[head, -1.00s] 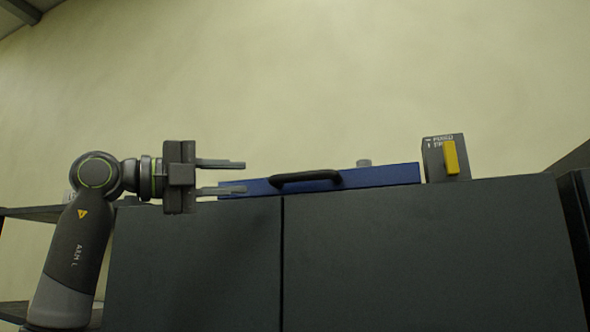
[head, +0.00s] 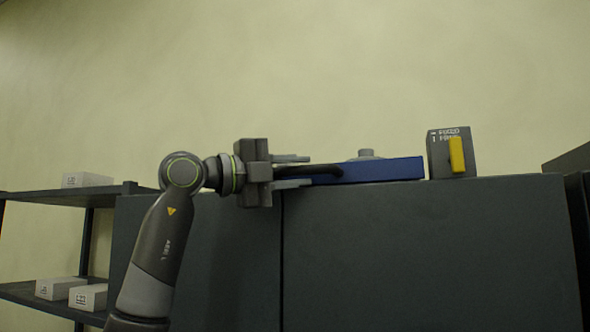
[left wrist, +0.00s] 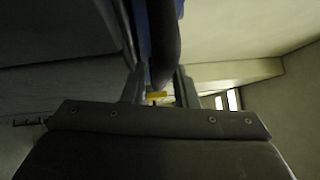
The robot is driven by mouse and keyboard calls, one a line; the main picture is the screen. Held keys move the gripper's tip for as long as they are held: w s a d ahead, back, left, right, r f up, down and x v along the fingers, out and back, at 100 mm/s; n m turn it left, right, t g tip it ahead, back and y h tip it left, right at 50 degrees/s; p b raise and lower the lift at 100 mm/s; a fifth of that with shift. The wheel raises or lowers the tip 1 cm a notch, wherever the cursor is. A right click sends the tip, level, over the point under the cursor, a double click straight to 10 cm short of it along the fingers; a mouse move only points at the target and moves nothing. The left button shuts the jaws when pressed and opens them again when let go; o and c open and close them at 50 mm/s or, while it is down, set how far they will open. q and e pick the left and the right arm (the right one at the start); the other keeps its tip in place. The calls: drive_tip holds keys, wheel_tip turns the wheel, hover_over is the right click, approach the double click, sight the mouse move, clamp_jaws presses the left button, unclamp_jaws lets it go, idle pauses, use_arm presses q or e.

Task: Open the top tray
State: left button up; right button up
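The blue tray (head: 385,170) lies along the top of the dark cabinet in the head view, with a black bar handle (head: 326,170) on its front. My left gripper (head: 306,171) is at the handle's left part, one finger above its level and one below. The fingers are apart. In the left wrist view the handle (left wrist: 164,40) runs down between the two fingers of the left gripper (left wrist: 160,82), with a blue strip of the tray (left wrist: 143,28) beside it. Contact with the handle cannot be told. My right gripper is not in view.
A grey block with a yellow lever (head: 456,155) stands right of the tray. A small grey knob (head: 366,153) shows behind the tray. The dark cabinet (head: 420,250) fills the lower middle. A shelf (head: 60,197) with white boxes stands left. Space above the tray is free.

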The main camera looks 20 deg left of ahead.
use_arm(q)
clamp_jaws()
drive_tip(key=shift+s, duration=0.1)
drive_tip(key=shift+s+f+b, duration=0.2)
drive_tip(key=shift+s+b, duration=0.25)
drive_tip(key=shift+b, duration=0.1)
drive_tip(key=s+b, duration=0.7)
drive_tip(key=s, duration=1.1)
drive_tip(key=shift+s+a+b, duration=0.3)
drive_tip(key=shift+b, duration=0.05)
drive_tip(key=shift+r, duration=0.1)
unclamp_jaws()
